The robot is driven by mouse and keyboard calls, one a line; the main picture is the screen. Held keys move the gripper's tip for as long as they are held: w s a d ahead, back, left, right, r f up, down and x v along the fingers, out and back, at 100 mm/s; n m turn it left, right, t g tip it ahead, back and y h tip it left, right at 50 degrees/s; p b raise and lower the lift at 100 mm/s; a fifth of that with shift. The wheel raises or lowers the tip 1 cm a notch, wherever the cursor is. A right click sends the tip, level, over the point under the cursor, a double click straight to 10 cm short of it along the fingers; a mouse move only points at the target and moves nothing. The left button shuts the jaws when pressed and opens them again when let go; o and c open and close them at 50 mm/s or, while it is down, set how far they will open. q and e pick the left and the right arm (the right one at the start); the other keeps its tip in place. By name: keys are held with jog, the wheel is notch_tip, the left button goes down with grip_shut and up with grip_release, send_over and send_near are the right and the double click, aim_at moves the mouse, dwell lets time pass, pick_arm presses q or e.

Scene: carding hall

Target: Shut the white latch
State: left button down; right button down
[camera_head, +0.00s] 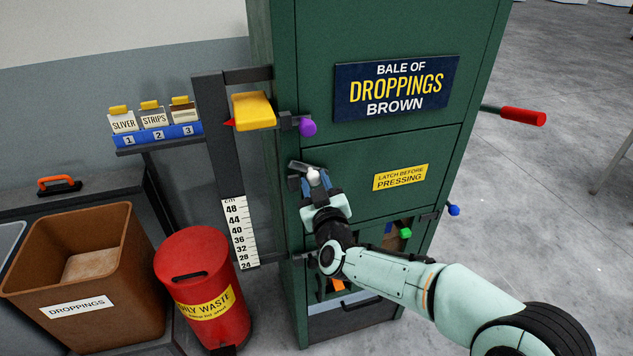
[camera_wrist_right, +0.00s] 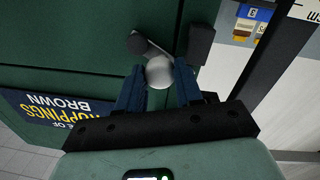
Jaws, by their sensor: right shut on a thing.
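The white latch knob (camera_head: 313,177) is on the front of the green cabinet (camera_head: 350,160), near the door's left edge. My right gripper (camera_head: 316,187) is at the knob, and its blue fingers stand on either side of it. In the right wrist view the white knob (camera_wrist_right: 159,72) sits between the fingertips (camera_wrist_right: 158,88), on a dark lever (camera_wrist_right: 146,46) beside a dark block (camera_wrist_right: 201,44) on the cabinet. My fingers are shut on the knob and partly hide it. My left gripper does not show.
A purple knob (camera_head: 308,128) and a yellow block (camera_head: 254,110) are above the latch. A red handle (camera_head: 523,116) sticks out at the cabinet's right. A red waste bin (camera_head: 200,285) and a brown droppings bin (camera_head: 85,275) stand at the left.

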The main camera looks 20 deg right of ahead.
jog(key=n, duration=0.1)
jog(key=f+n, duration=0.1)
jog(key=n, duration=0.1)
jog(key=shift+a, duration=0.2)
jog(key=shift+f+n+p, duration=0.15)
jog(key=shift+f+n, duration=0.05)
jog(key=shift+n, duration=0.5)
jog(key=shift+f+n+p, duration=0.15)
jog(key=shift+f+n, duration=0.05)
jog(key=shift+n, duration=0.5)
jog(key=c, duration=0.7)
grip_release()
jog(key=shift+c, duration=0.2)
jog(key=shift+s, duration=0.1)
jog(key=s+b, duration=0.1)
jog(key=s, duration=1.2)
jog(key=shift+s+a+f, duration=0.15)
jog(key=shift+f, duration=0.15)
